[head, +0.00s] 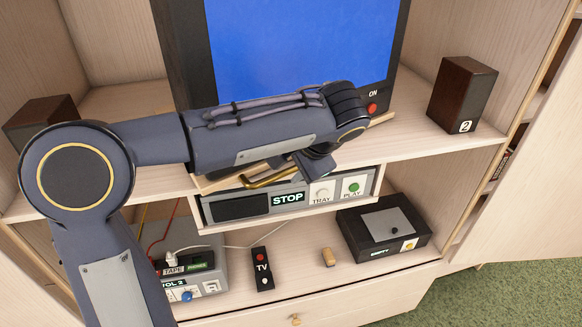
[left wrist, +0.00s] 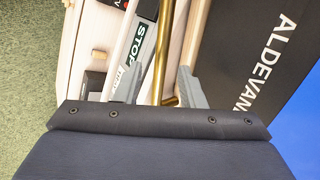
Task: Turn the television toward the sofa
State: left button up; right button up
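The television (head: 185,60) stands on the upper shelf with a blue screen lit; its dark lower bezel, lettered ALDEVAN, also shows in the left wrist view (left wrist: 245,75). A brass handle (head: 262,180) sticks out from the wooden board (head: 215,184) under the television. My left gripper (head: 312,168) is at the handle's right end, in front of the board, partly hidden by my arm. In the left wrist view its two fingers (left wrist: 160,88) are apart, with the brass handle (left wrist: 162,50) between them. Contact with either finger is not clear. My right gripper is out of view.
Speakers stand at left (head: 40,118) and right (head: 462,95) of the television. A player (head: 268,205) marked STOP sits just below the board. The lower shelf holds a tape unit (head: 205,270), a TV remote (head: 262,270) and a black box (head: 385,235).

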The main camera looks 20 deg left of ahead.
pick_arm(q)
jog(key=v, duration=0.6)
jog(key=shift+s+d+r, duration=0.1)
jog(key=shift+r, duration=0.05)
jog(key=s+a+f+n+g+h, duration=0.1)
jog(key=s+a+f+n+h, duration=0.15)
jog(key=s+a+f, duration=0.55)
jog(key=s+f+n+t+h, duration=0.1)
jog(key=s+f+n+h, duration=0.2)
jog(key=s, duration=0.4)
jog(key=s+f+n+t+h, duration=0.1)
jog(key=s+f+n+h, duration=0.2)
jog(key=s, duration=0.4)
jog(key=shift+s+d+f+n+t, duration=0.2)
jog(key=shift+f+n+t, duration=0.15)
jog(key=shift+f, duration=0.45)
jog(key=shift+h, duration=0.25)
